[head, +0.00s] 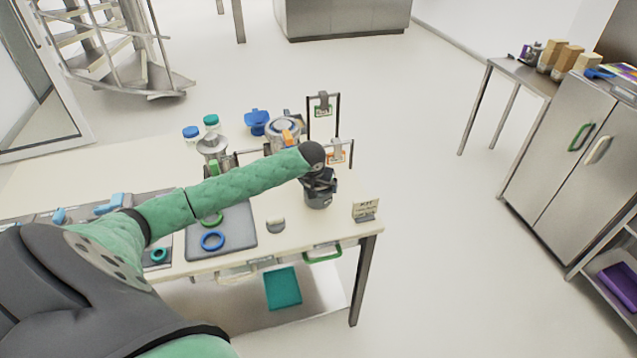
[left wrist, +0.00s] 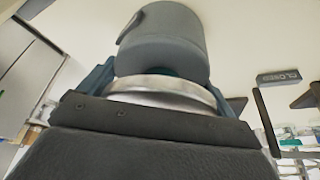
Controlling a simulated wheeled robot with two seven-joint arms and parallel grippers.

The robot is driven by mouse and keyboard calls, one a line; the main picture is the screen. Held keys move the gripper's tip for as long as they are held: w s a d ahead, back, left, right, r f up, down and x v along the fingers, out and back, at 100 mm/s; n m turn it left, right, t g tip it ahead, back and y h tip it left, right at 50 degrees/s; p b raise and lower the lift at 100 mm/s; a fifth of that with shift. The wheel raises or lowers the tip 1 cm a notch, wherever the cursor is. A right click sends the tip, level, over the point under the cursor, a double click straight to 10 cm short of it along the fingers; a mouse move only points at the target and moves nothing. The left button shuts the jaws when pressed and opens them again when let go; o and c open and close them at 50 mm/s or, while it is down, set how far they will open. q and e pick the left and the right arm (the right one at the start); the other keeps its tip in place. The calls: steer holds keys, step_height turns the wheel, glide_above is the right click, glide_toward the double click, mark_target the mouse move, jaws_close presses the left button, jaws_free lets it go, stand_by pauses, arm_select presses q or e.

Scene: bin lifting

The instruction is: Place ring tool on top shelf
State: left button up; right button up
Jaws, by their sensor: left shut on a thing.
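My left gripper (head: 319,186) is over the right part of the cream table (head: 300,228). It is shut on a metal ring-shaped piece (left wrist: 165,88), which lies between the jaws in the left wrist view. A grey cylinder (left wrist: 165,42) shows just beyond it; I cannot tell whether the two are joined. In the head view a dark grey cup-like thing (head: 318,201) is just below the jaws. I cannot tell which thing is the ring tool. My right gripper is not in view.
Metal stands (head: 322,97) and jars stand at the table's back. A small sign (head: 366,209) is at the right corner. Steel cabinets (head: 565,160) and a rack with a purple bin (head: 620,283) are far right. The floor between is clear.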

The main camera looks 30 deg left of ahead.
arm_select(q)
steer(key=shift+f, duration=0.15)
steer(key=o, duration=1.2)
steer(key=shift+f, duration=0.15)
steer(key=shift+o, duration=0.6)
